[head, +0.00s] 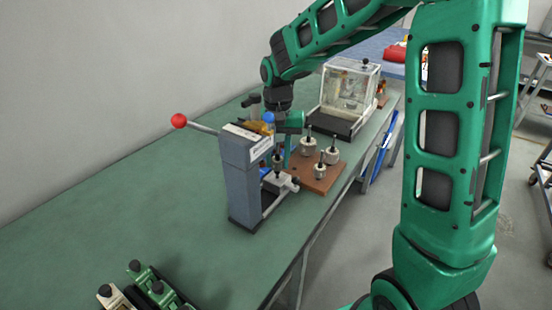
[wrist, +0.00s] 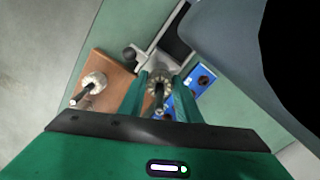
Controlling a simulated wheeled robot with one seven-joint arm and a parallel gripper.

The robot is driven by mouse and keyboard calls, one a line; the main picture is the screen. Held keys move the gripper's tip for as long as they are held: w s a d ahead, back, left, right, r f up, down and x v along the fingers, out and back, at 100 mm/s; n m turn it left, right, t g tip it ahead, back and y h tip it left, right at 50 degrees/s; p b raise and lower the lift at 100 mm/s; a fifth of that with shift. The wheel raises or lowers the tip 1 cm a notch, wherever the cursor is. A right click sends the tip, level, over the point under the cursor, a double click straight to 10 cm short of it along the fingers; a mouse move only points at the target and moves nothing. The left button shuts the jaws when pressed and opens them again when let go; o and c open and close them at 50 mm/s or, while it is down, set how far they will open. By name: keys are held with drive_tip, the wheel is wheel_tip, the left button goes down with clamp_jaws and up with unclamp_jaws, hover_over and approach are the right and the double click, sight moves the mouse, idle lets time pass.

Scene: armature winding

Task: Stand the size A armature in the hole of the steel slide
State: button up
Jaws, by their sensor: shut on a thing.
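My gripper (wrist: 160,84) is shut on an armature (wrist: 158,93), a toothed metal core with a dark shaft, held upright between the two green fingers. In the head view my gripper (head: 283,158) is beside the grey press, and the held armature (head: 277,166) shows just above the steel slide (head: 281,183). In the wrist view the slide (wrist: 153,64) lies directly beneath and beyond the armature. The armature covers the slide's hole, so I cannot tell whether the shaft is in it. No size mark is readable.
The grey press (head: 243,180) with its red-balled lever stands close left of my gripper. A brown board (head: 318,185) with several other armatures lies to the right. A blue holed block (wrist: 198,80) is near my fingers. A clear box (head: 350,88) stands behind. The front bench is mostly clear.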

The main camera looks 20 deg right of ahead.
sight(277, 149)
idle(0.3)
drive_tip(key=shift+r, duration=2)
drive_tip(key=w+d+f+n, duration=0.1)
drive_tip(key=w+d+f, duration=0.1)
drive_tip(key=w, duration=0.3)
drive_tip(key=w+d+f, duration=0.3)
drive_tip(key=w+d, duration=0.1)
drive_tip(key=w, duration=0.2)
drive_tip(key=shift+n, duration=0.4)
drive_tip(key=shift+f, duration=0.1)
